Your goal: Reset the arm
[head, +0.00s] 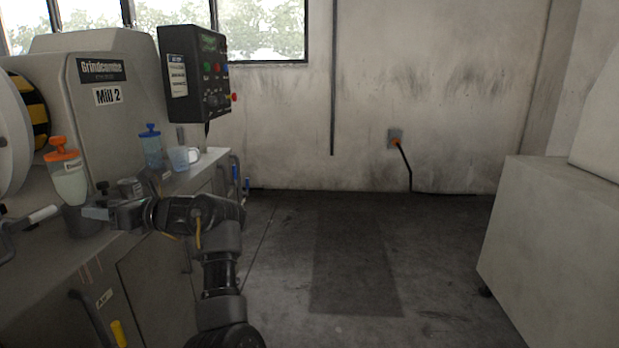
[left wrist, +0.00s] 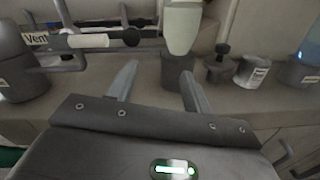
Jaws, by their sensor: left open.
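My left gripper (head: 97,213) is at the front edge of the mill's counter in the head view, with my arm reaching in from the lower middle. In the left wrist view its two fingers (left wrist: 158,72) are apart with nothing held between them. Beyond the fingertips, a pale bottle (left wrist: 183,28) stands in a dark holder (left wrist: 176,70). In the head view this bottle (head: 70,183) has an orange cap and stands upright just behind the gripper. The gripper appears apart from it. My right gripper is not in view.
The mill (head: 130,130) and its control box (head: 198,75) stand at left. A blue-capped bottle (head: 152,150), a clear beaker (head: 179,158) and a labelled tin (left wrist: 252,71) are on the counter. A white-gripped lever (left wrist: 95,40) lies left. Open floor (head: 350,260) reaches a pale cabinet (head: 550,240).

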